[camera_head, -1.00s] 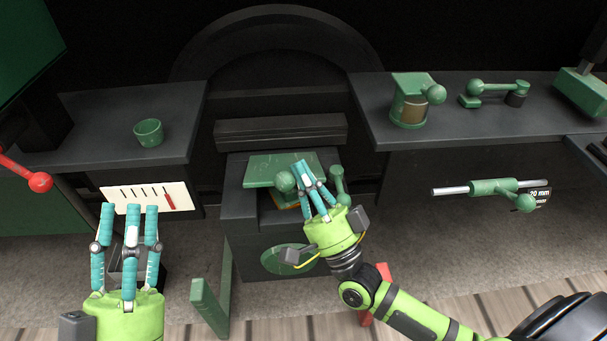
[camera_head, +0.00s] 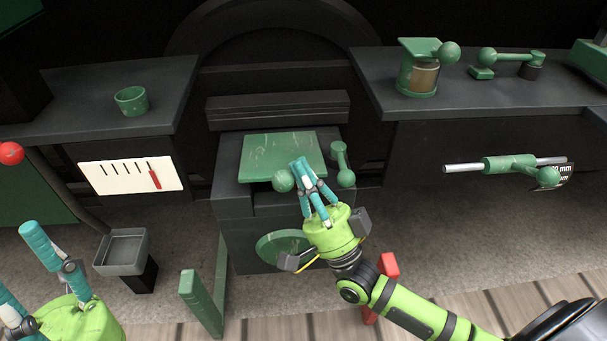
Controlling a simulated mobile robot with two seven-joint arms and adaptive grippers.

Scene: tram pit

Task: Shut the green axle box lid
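The green axle box lid (camera_head: 275,152) is a flat, scratched plate over the top of the dark axle box (camera_head: 232,200). It looks nearly flat; I cannot tell whether its near edge rests fully on the box. A round green knob (camera_head: 283,181) sits at its near edge. My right gripper (camera_head: 304,176) is at that edge, its teal fingers close together just right of the knob. Contact and finger closure are unclear. My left gripper (camera_head: 28,262) is at the lower left, its fingers spread and empty, away from the box.
A green lever with a ball end (camera_head: 341,165) stands right of the lid. A green cup (camera_head: 131,101) is on the left bench, and an oil-pot-like green device (camera_head: 419,70) is on the right bench. A grey tray (camera_head: 122,252) and green upright post (camera_head: 200,302) stand in front.

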